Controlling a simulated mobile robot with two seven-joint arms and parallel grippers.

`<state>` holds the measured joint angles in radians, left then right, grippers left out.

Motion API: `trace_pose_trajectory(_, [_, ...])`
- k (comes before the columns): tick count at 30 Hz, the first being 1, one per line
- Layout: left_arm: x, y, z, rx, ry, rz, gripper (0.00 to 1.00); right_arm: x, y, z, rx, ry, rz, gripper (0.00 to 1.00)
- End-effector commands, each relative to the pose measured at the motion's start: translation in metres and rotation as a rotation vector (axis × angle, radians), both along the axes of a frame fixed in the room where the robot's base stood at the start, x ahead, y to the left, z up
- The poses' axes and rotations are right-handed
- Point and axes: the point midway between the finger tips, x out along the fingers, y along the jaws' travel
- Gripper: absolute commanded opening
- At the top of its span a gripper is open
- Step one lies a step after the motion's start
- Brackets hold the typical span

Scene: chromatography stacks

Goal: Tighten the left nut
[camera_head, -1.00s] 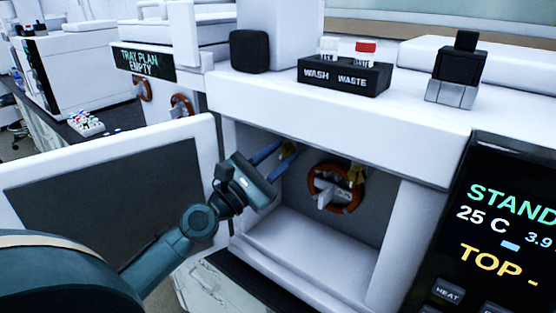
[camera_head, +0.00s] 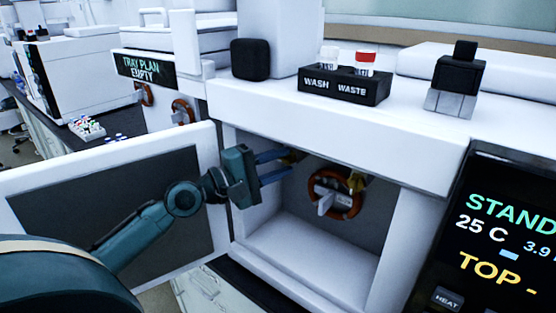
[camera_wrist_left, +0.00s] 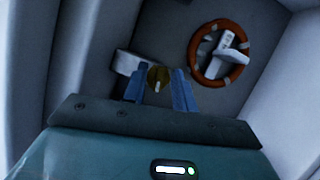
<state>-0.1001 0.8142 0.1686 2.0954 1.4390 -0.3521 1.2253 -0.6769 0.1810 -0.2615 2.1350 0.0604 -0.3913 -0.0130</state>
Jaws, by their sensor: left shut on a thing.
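The left nut (camera_wrist_left: 158,73) is a small gold-yellow piece at the back wall of the open compartment. In the head view only a little of the left nut (camera_head: 297,156) shows past my fingers. My left gripper (camera_head: 289,164) reaches into the compartment, its two blue fingers shut on the left nut. In the left wrist view my left gripper (camera_wrist_left: 158,84) has one finger on each side of the nut. A second gold nut (camera_head: 357,182) sits farther right, by the orange ring. My right gripper is not in view.
An orange ring with a pale fitting (camera_head: 340,204) is on the back wall, right of my fingers; it also shows in the wrist view (camera_wrist_left: 197,62). The open door (camera_head: 112,190) stands left, beside my arm. The compartment floor (camera_head: 300,248) is clear.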

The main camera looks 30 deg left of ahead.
Motion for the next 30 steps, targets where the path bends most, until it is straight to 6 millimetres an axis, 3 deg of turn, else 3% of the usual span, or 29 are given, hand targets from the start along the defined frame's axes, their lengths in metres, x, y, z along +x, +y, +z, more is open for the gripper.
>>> trace_pose_trajectory(12, [-0.0002, -0.0004, 0.0000, 0.167, -0.011, -0.001, 0.05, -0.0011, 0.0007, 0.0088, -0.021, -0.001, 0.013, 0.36])
trace_pose_trajectory(27, [-0.0001, -0.0004, -0.0007, 0.185, -0.013, -0.001, 0.05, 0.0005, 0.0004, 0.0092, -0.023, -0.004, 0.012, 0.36])
trace_pose_trajectory(28, [-0.0001, -0.0004, -0.0007, 0.185, -0.013, -0.001, 0.28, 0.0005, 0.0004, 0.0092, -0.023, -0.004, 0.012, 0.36])
trace_pose_trajectory(30, [-0.0001, -0.0004, -0.0006, 0.184, -0.013, -0.001, 0.32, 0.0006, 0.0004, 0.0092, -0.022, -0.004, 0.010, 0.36])
